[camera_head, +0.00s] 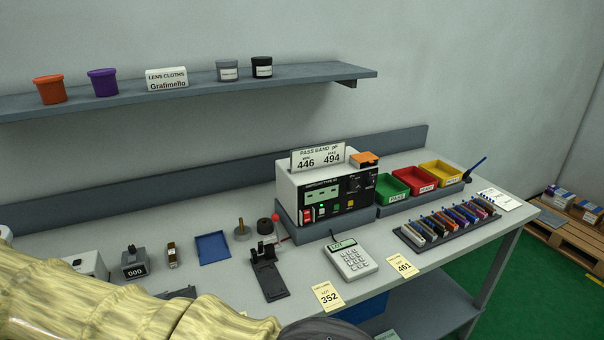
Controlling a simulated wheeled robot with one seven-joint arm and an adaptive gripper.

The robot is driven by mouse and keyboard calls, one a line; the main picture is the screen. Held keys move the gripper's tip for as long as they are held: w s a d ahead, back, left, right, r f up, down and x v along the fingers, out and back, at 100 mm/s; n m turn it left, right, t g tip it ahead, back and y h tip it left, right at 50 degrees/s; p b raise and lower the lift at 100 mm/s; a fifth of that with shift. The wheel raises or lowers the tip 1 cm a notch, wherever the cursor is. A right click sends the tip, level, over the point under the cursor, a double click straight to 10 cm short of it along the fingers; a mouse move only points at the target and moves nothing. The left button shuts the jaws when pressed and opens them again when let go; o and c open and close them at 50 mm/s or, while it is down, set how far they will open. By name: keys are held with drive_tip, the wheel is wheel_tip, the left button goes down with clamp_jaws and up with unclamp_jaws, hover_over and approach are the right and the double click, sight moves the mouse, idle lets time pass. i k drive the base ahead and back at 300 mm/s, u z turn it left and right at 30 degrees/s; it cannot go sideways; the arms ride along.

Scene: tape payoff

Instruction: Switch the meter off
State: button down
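The meter (327,192) is a white box with a black front panel, standing on a grey-blue stand on the bench. Its panel has a greenish display (322,195), a lit red switch or button (307,215) at the lower left, and several small knobs and sockets. I cannot read the switch position. A "PASS BAND" card with 446 and 494 and an orange box sit on top of it. My arm in a pale yellow sleeve crosses the lower left. A dark rounded part shows at the bottom edge. No gripper fingers can be made out.
A calculator (350,259), a black fixture (268,274) and lot cards (328,296) lie in front of the meter. Green, red and yellow bins (414,181) and a rack of coloured pieces (447,225) are at right. A shelf (200,88) hangs above.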

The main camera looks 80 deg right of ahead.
sight(306, 213)
drive_tip(key=z, duration=2.8)
drive_tip(key=k, duration=0.5)
drive_tip(key=u, duration=0.05)
drive_tip(key=i, duration=0.5)
